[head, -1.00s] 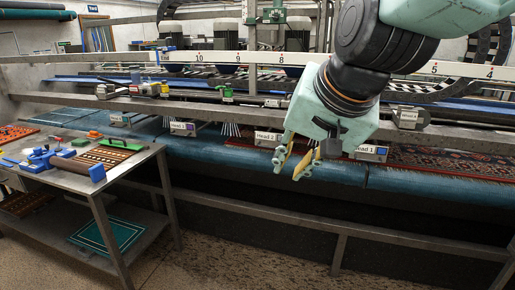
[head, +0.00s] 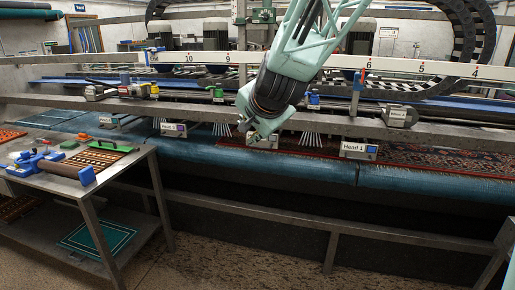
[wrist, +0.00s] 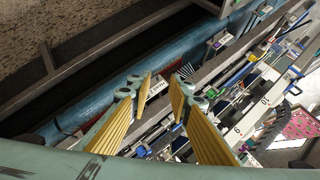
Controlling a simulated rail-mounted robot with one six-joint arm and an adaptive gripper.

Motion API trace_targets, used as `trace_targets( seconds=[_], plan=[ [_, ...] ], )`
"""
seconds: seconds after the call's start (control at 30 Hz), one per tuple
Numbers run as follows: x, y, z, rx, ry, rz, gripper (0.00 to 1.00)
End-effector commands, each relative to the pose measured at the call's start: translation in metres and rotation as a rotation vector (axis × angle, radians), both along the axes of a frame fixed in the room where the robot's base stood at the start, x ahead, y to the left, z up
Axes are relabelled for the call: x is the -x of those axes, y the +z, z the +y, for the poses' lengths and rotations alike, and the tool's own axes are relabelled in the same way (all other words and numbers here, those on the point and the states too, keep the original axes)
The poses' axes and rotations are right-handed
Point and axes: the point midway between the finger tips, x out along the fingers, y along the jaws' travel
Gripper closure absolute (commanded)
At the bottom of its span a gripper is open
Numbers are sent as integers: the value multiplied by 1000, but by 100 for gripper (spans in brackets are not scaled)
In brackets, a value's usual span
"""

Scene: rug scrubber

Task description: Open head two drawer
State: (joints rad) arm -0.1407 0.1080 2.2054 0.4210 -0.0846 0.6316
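The head two drawer (head: 268,143) is a small grey box with a pale face on the front beam, mostly hidden behind my gripper in the head view. My gripper (head: 251,138) hangs right in front of it, pointing down at the beam. Whether the fingers touch the drawer cannot be told.
The head 3 box (head: 174,129) is to the left and the head 1 box (head: 357,150) to the right on the same beam. A blue roller (head: 300,166) runs below. A metal work table (head: 140,156) with tools stands at the left. The floor in front is clear.

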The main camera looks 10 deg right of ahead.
Motion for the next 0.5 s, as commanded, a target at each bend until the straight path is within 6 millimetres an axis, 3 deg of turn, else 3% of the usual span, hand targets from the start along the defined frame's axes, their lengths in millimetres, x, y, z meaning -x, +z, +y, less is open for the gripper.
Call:
trace_targets(
  seconds=[0.5],
  plan=[
    [-108, -40, 1, -152, -226, -118, 81]
  ],
)
